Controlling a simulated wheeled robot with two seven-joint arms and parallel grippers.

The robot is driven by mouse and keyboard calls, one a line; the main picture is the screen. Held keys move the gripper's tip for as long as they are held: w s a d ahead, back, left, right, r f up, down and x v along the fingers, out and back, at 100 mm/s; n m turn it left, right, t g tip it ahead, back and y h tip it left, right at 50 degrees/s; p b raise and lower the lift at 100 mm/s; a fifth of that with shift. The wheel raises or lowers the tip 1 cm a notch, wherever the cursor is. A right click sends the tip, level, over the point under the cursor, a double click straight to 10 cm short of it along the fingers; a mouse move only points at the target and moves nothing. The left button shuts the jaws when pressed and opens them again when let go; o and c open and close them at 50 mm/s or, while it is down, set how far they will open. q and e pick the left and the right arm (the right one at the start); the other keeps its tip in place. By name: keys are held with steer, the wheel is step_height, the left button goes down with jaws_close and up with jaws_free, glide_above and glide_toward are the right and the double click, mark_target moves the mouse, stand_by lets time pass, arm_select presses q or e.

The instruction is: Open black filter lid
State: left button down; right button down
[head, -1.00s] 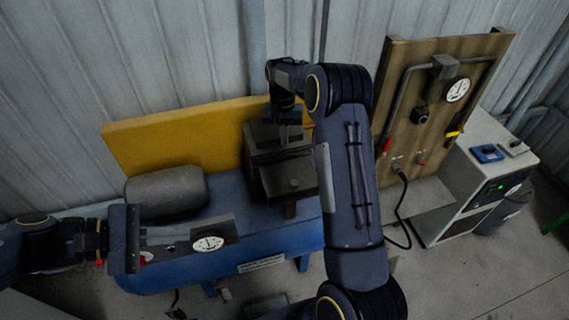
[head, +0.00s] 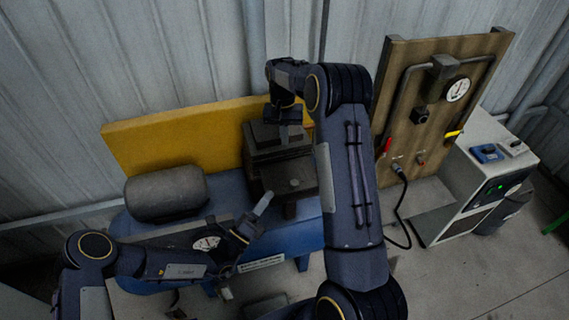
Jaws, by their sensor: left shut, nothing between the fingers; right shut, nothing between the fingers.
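The black filter housing (head: 288,180) stands on a blue compressor tank (head: 225,192), with its stepped dark top, seemingly the lid (head: 262,142), at the back. My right gripper (head: 284,117) is over that top, pointing down, shut and empty. I cannot tell whether it touches the lid. My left gripper (head: 264,202) is shut and empty, just left of the housing's lower front and pointing up and right toward it. My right arm covers the area right of the housing.
A dark grey cylinder (head: 166,193) lies on the tank at the left, with a yellow panel (head: 180,132) behind. A gauge (head: 206,243) sits close behind my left forearm. At the right are a wooden board (head: 440,100) and a white cabinet (head: 490,165).

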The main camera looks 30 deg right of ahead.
arm_select(q)
step_height(320, 180, down, 3)
steer(key=d+n+t+y, duration=0.1)
steer(key=n+t, duration=0.1)
steer(key=n, duration=0.1)
step_height(320, 180, up, 3)
glide_above(287, 193)
steer(key=shift+f, duration=0.15)
steer(key=w+r, duration=0.1)
steer(key=w+d, duration=0.1)
steer(key=w, duration=0.1)
steer(key=shift+d+r, duration=0.15)
steer(key=shift+r, duration=0.2)
steer(key=shift+w+d+r, duration=0.15)
steer(key=shift+w+r, duration=0.05)
steer(key=shift+w, duration=0.15)
stand_by(0.5)
arm_select(e)
steer(key=c, duration=1.2)
jaws_free()
steer(key=shift+o, duration=0.2)
